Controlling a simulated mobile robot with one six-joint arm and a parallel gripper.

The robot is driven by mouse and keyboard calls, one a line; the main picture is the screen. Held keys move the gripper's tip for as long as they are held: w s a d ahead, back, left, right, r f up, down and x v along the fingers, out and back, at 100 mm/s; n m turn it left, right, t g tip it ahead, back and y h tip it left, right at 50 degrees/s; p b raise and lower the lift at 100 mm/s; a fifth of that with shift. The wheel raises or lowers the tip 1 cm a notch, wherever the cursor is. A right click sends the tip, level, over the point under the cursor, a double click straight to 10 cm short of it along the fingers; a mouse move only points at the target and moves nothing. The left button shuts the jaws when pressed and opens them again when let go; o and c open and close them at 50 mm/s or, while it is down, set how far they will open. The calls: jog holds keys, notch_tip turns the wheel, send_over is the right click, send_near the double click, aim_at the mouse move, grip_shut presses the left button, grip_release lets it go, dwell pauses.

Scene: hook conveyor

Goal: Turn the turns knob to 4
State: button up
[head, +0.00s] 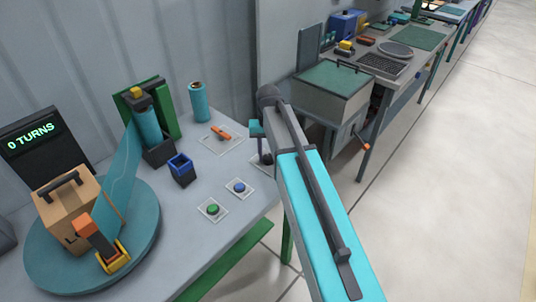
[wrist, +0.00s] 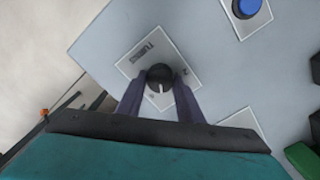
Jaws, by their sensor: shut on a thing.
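The turns knob (wrist: 160,76) is black with a white pointer line, on a white square plate (wrist: 139,55) marked "TURNS". In the wrist view my gripper (wrist: 160,84) is shut on the knob, one finger on each side. The pointer line is toward the bottom of that view. A "2" shows at the plate's right corner; another mark near its bottom corner is too small to read. The display (head: 36,138) reads "0 TURNS".
A blue button (head: 239,187) and a green button (head: 212,208) sit near the knob. An orange lever (head: 221,133) lies behind. A turntable (head: 40,262) with a cardboard box (head: 68,212) stands at the left. A grey bin (head: 333,95) stands beyond my arm.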

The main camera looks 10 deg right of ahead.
aim_at(269, 156)
jog(key=m, duration=0.5)
jog(key=shift+m, duration=0.3)
jog(key=shift+d, duration=0.1)
jog(key=o, duration=1.1)
jog(key=shift+c, duration=0.2)
jog(key=shift+r, duration=0.1)
notch_tip(269, 156, up, 14)
jog(key=b, duration=0.2)
jog(key=shift+f+b, duration=0.2)
jog(key=shift+b, duration=0.15)
jog(key=shift+s, duration=0.1)
